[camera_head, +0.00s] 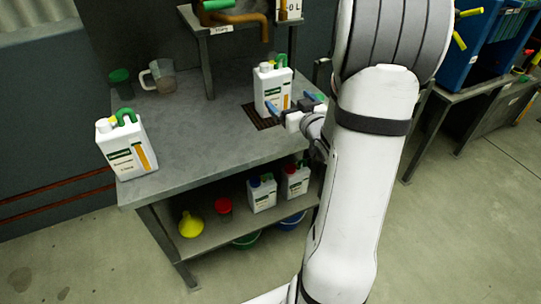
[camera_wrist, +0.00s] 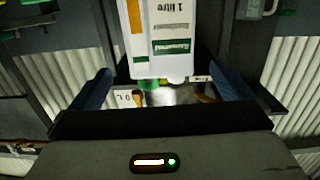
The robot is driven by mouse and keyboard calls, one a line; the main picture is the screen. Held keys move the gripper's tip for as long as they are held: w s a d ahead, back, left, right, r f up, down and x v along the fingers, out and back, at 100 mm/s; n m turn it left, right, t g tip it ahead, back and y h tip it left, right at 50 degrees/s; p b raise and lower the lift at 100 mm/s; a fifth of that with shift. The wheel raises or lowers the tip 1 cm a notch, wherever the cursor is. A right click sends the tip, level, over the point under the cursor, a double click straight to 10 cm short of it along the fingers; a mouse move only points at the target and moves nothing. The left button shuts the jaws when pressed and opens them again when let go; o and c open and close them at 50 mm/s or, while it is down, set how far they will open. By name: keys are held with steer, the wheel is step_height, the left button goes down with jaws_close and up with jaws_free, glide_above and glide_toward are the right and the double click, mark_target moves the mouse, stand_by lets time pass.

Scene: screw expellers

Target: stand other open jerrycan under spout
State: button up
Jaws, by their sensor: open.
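A white jerrycan (camera_head: 273,88) with a green and orange label and a green handle stands upright on the dark grate (camera_head: 257,117), below the brown spout (camera_head: 265,34). My gripper (camera_head: 293,105) is open on its near side, with blue fingers. In the wrist view the jerrycan (camera_wrist: 165,40) appears upside down between the spread fingers of my gripper (camera_wrist: 162,82); contact cannot be told. A second white jerrycan (camera_head: 127,150) with a green handle stands upright at the bench's left front corner.
A clear jug (camera_head: 161,76) and a green cup (camera_head: 120,79) stand at the back left of the bench (camera_head: 200,135). The lower shelf holds a yellow funnel (camera_head: 191,225), a red item (camera_head: 223,205) and two jerrycans (camera_head: 262,194). The bench middle is clear.

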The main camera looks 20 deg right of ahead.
steer(key=a+g, duration=0.1)
steer(key=a+g+h, duration=0.1)
steer(key=a+f+g+h, duration=0.1)
steer(key=g, duration=0.1)
steer(key=shift+s+a+m, duration=0.1)
steer(key=shift+s+m, duration=0.2)
steer(key=s+a+g, duration=0.2)
steer(key=s+a+f+g, duration=0.1)
steer(key=s+a+g, duration=0.1)
steer(key=s+a, duration=0.1)
steer(key=shift+s, duration=0.25)
steer(key=s+a+g, duration=0.4)
steer(key=s+a, duration=0.1)
steer(key=s, duration=0.3)
steer(key=s+a+g+y, duration=0.1)
steer(key=s+a+g, duration=0.3)
steer(key=s, duration=0.5)
steer(key=shift+s+a+r+y, duration=0.15)
steer(key=shift+s+a+y, duration=0.15)
steer(key=shift+a, duration=0.2)
